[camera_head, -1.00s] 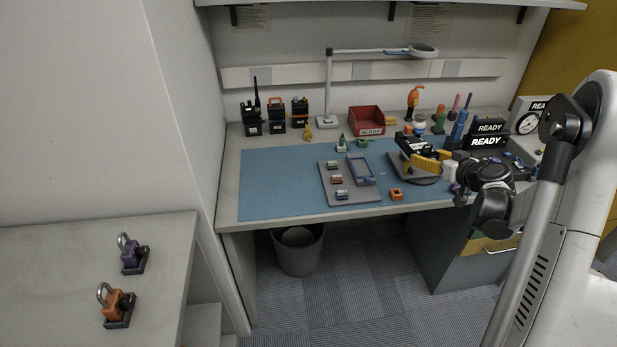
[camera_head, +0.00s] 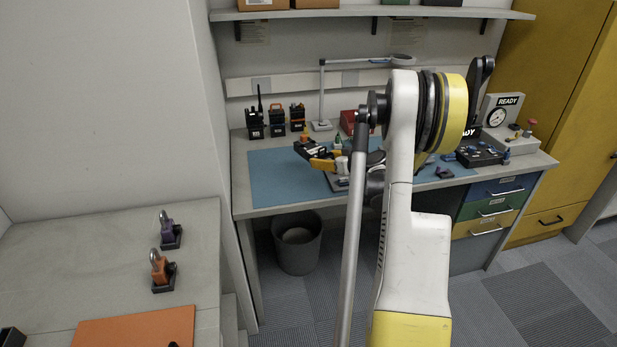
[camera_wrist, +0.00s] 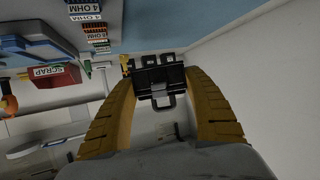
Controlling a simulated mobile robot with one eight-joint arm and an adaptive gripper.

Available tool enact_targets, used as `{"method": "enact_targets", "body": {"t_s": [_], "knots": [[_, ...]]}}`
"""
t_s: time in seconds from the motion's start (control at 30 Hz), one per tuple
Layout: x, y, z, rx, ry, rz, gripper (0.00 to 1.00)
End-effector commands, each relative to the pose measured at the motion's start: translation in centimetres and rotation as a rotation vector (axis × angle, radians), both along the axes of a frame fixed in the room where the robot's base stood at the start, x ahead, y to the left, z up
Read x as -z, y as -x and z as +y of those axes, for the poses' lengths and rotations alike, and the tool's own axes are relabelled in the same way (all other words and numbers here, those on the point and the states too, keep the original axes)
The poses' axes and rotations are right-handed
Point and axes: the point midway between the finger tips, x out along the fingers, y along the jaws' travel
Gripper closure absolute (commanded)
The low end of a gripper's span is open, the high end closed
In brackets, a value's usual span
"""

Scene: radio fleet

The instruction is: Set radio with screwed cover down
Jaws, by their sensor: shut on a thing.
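A dark radio (camera_head: 309,149) is held over the blue mat (camera_head: 270,180) of the workbench, lying roughly level. My gripper (camera_head: 322,160), with yellow fingers, is shut on it. In the wrist view the black radio (camera_wrist: 158,78) sits between the two fingertips (camera_wrist: 160,85), with a loop-like handle on the near side. Its cover and screws cannot be made out. Three dark radios stand at the back left of the bench: one with a tall antenna (camera_head: 254,124), and two with orange parts (camera_head: 277,120) (camera_head: 297,117).
A lamp (camera_head: 321,92) and a red scrap bin (camera_head: 347,122) stand at the back; the bin shows in the wrist view (camera_wrist: 50,77). My arm hides much of the bench's middle. The mat's left part is clear. Padlocks (camera_head: 170,235) (camera_head: 160,272) stand on the left counter (camera_head: 90,235).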

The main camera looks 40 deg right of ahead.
Motion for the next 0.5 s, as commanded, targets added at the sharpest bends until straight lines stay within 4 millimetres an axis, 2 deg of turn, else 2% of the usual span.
{"method": "enact_targets", "body": {"t_s": [0.03, 0.3, 0.5], "knots": [[1.1, -1.0, 1.0, -0.004, 0.000, -0.001, 0.81], [4.7, -5.2, 5.2, -0.004, 0.000, -0.001, 0.81], [5.6, -6.6, 6.5, -0.001, 0.000, -0.001, 0.81]]}}
